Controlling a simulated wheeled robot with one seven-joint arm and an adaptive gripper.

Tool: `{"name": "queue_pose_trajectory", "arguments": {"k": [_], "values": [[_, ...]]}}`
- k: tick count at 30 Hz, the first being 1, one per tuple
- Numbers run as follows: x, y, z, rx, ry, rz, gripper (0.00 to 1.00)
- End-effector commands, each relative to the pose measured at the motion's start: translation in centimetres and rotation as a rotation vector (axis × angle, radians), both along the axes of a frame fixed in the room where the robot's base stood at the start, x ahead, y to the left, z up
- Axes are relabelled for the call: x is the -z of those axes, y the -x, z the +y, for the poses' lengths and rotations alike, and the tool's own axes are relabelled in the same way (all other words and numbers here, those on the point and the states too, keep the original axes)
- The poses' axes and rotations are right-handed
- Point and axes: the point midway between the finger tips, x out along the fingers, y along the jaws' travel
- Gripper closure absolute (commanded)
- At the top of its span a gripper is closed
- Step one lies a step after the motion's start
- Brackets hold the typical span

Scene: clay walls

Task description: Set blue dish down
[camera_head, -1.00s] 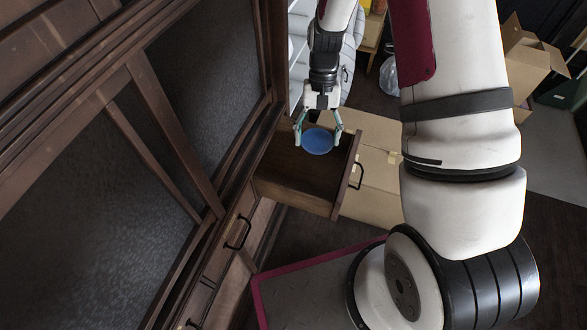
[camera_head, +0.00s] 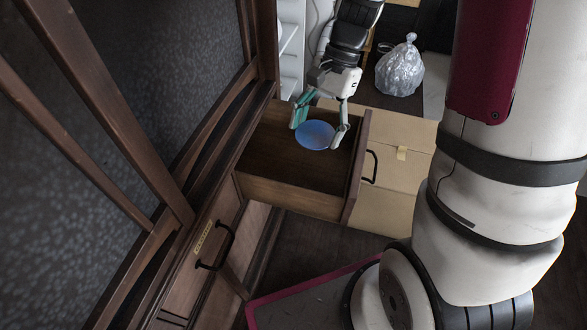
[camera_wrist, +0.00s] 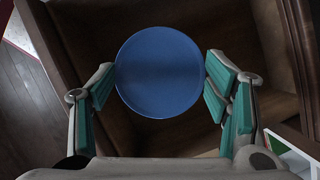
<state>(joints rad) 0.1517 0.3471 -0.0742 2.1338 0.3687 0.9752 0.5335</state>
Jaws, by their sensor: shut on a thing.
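The blue dish (camera_head: 314,134) is a round, shallow disc over the open wooden drawer (camera_head: 270,190) in the head view. My gripper (camera_head: 319,128) comes from above, with one finger on each side of the dish. The wrist view shows the dish (camera_wrist: 160,72) nearly face-on between the teal finger pads of my gripper (camera_wrist: 160,85). The drawer interior (camera_wrist: 150,140) lies behind it. I cannot tell whether the underside of the dish touches the drawer floor.
The drawer sticks out of a dark wooden cabinet (camera_head: 207,215) and has a black handle (camera_head: 371,167). A cardboard box (camera_head: 405,180) stands right of the drawer. A clear plastic bag (camera_head: 400,68) sits farther back. The visible drawer floor beside the dish is clear.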

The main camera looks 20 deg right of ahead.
Motion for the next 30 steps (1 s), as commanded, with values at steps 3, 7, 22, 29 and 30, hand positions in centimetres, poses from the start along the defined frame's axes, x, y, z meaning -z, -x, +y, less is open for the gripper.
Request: {"name": "queue_pose_trajectory", "arguments": {"k": [3, 7, 22, 29, 30], "values": [[1.0, 0.1, 0.0, 0.009, 0.000, 0.002, 0.58], [3.0, 0.1, 0.0, 0.008, -0.001, 0.003, 0.58], [9.5, 0.1, 0.0, 0.007, -0.001, 0.003, 0.58], [10.0, 0.0, 0.0, 0.007, 0.001, -0.001, 0.58], [10.0, 0.0, 0.0, 0.007, 0.001, -0.001, 0.58]]}}
